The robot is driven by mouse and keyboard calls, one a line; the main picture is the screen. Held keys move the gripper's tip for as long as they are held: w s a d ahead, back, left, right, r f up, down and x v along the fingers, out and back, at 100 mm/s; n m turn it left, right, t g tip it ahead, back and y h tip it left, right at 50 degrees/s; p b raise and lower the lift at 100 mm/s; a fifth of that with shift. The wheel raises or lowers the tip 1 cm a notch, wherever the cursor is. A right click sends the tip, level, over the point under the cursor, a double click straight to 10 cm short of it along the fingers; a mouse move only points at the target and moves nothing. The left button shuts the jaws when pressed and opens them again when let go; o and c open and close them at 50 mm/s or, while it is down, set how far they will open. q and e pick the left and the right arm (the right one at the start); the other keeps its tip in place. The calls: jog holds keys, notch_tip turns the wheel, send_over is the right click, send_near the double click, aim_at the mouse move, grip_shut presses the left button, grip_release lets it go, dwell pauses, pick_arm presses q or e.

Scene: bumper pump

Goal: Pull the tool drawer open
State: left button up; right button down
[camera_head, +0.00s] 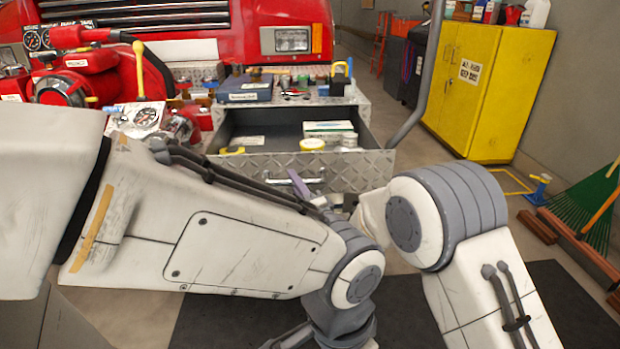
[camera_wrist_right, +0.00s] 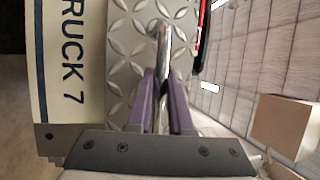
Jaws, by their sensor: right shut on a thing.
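The tool drawer (camera_head: 230,163) is a diamond-plate drawer in the front of the truck's bumper. It stands open, and its dark inside and contents show from above. Its bar handle (camera_head: 282,181) runs across the drawer front. My right gripper (camera_head: 300,184) is at the handle, partly hidden by my arms. In the right wrist view its purple fingers (camera_wrist_right: 163,100) are shut around the shiny handle bar (camera_wrist_right: 165,52), with the diamond plate behind. My left arm crosses the lower left of the head view; its gripper does not show.
The drawer holds a yellow-lidded tub (camera_head: 312,144), a white-green box (camera_head: 329,127) and other small items. A blue box (camera_head: 244,91) and several small things stand on the bumper top. A red pump (camera_head: 75,85) is at left, a yellow cabinet (camera_head: 490,85) at right.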

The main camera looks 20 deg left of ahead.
pick_arm(q)
jog(key=shift+s+d+f, duration=0.1)
jog(key=shift+s+d, duration=0.1)
jog(key=shift+d, duration=0.2)
pick_arm(e)
jog(key=shift+s+d, duration=0.45)
jog(key=shift+s, duration=0.25)
jog(key=c, duration=0.8)
grip_release()
jog(key=shift+c, duration=0.2)
jog(key=v, duration=1)
jog(key=shift+s, duration=0.2)
jog(key=shift+d+f, duration=0.1)
jog(key=shift+d, duration=0.05)
